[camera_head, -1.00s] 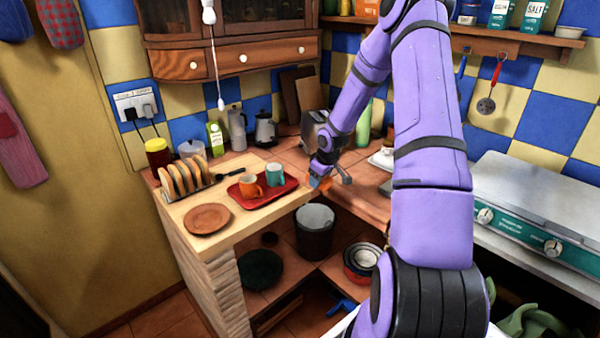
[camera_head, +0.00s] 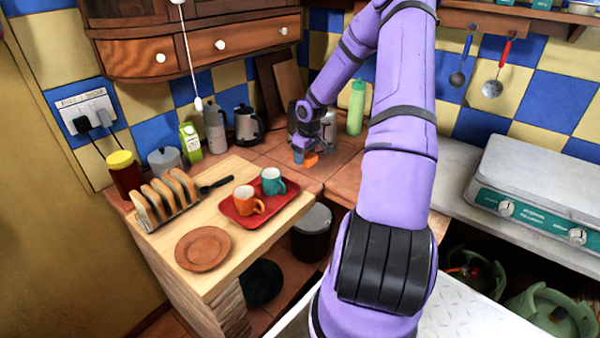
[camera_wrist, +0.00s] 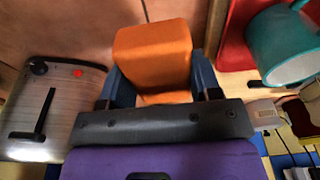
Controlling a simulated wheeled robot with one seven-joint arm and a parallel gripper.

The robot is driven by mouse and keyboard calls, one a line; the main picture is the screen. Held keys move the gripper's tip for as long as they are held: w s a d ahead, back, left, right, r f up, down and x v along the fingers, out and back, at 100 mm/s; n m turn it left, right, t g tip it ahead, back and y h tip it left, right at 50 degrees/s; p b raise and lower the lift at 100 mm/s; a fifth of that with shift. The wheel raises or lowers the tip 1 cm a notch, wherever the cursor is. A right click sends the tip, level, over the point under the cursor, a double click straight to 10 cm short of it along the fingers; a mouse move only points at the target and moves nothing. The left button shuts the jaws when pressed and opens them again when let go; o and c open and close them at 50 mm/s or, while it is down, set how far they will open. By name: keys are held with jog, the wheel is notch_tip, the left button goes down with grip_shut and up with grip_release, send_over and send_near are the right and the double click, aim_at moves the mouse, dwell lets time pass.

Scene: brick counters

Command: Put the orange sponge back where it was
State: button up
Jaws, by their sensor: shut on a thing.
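The orange sponge (camera_wrist: 153,55) is a block held between the two blue fingers of my gripper (camera_wrist: 152,85) in the wrist view. In the head view the sponge (camera_head: 310,159) shows small at the end of my gripper (camera_head: 304,155), low over or on the tiled counter (camera_head: 335,185). I cannot tell whether it touches the tiles. It is to the right of the kettle and in front of the metal toaster (camera_head: 326,126), which also shows at the left of the wrist view (camera_wrist: 50,105). My gripper hides part of the sponge.
A red tray (camera_head: 233,210) with an orange mug (camera_head: 247,200) and a teal mug (camera_head: 273,181) sits on the wooden board, left of the gripper. A kettle (camera_head: 246,125) and a green bottle (camera_head: 356,107) stand behind. Tiles in front of the gripper look clear.

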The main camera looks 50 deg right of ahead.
aim_at(303, 177)
jog(key=shift+f, duration=3.55)
jog(key=o, duration=0.8)
